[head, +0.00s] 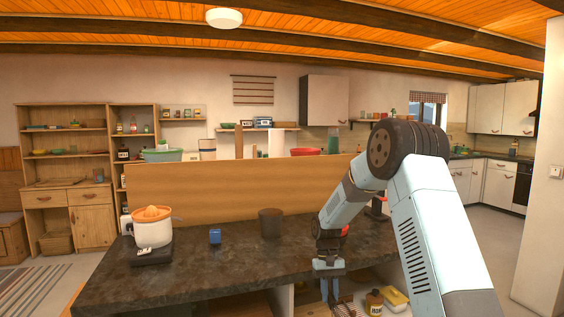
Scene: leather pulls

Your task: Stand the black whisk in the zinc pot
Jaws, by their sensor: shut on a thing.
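A dark grey pot (270,222), which fits the zinc pot, stands upright on the dark stone worktop, right of its middle. Its inside is hidden from this low angle. My gripper (330,290) points down in front of the worktop's front edge, to the right of the pot and lower than its base. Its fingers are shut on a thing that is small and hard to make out. Dark, thin, wire-like lines (345,306) show beside the fingertips and look like the black whisk, though I cannot clearly separate them from the shelf behind.
The worktop (200,262) holds a white and orange juicer (152,228), a dark scale (151,256) and a blue box (215,236). Red items stand behind my arm. A brown jar (374,302) and a yellow block (394,299) sit on the open shelf below. A wooden panel (240,190) backs the worktop.

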